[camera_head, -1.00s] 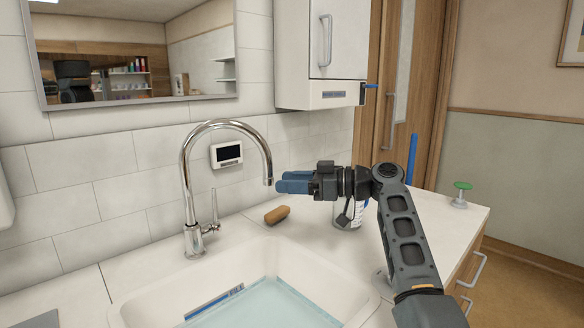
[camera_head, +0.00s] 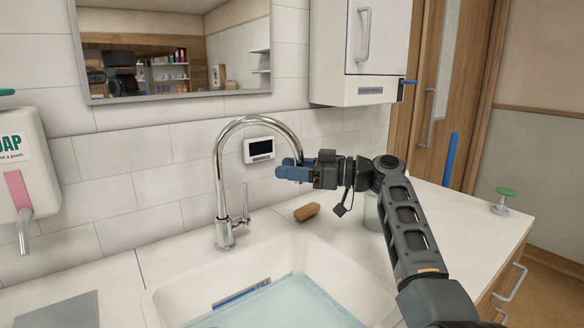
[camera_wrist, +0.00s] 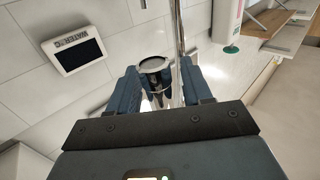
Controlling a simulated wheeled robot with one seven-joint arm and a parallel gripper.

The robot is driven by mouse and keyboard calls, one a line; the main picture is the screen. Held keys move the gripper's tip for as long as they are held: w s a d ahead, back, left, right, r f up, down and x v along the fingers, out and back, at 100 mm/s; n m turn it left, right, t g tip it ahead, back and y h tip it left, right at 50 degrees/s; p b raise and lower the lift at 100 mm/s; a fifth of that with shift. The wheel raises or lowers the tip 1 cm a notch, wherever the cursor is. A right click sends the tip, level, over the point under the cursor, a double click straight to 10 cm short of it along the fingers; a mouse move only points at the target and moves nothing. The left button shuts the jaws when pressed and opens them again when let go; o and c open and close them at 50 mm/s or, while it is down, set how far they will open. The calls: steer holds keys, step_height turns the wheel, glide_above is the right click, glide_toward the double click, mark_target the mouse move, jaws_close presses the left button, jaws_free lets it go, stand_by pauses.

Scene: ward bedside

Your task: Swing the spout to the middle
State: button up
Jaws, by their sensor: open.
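The chrome gooseneck spout (camera_head: 254,120) rises from the back rim of the sink, and its outlet end hangs over to the right of its base. Its lever (camera_head: 245,205) stands upright beside the base. My gripper (camera_head: 284,171) is at the outlet end, its blue fingers level with the tip and partly overlapping it. In the wrist view the spout end (camera_wrist: 154,66) shows as a chrome ring between my two open fingers (camera_wrist: 160,88). Whether either finger touches it, I cannot tell. The sink (camera_head: 165,296) lies below, with a pale blue surface inside.
A water display (camera_head: 260,150) is on the tiled wall behind the spout. A brown bar (camera_head: 307,212) lies on the sink's back rim. A soap dispenser (camera_head: 25,165) hangs at left, a wall cabinet (camera_head: 360,92) at upper right. A green-topped item (camera_head: 503,198) stands on the right counter.

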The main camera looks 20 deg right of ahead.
steer(key=shift+c, duration=0.2)
jaws_close()
stand_by(0.4)
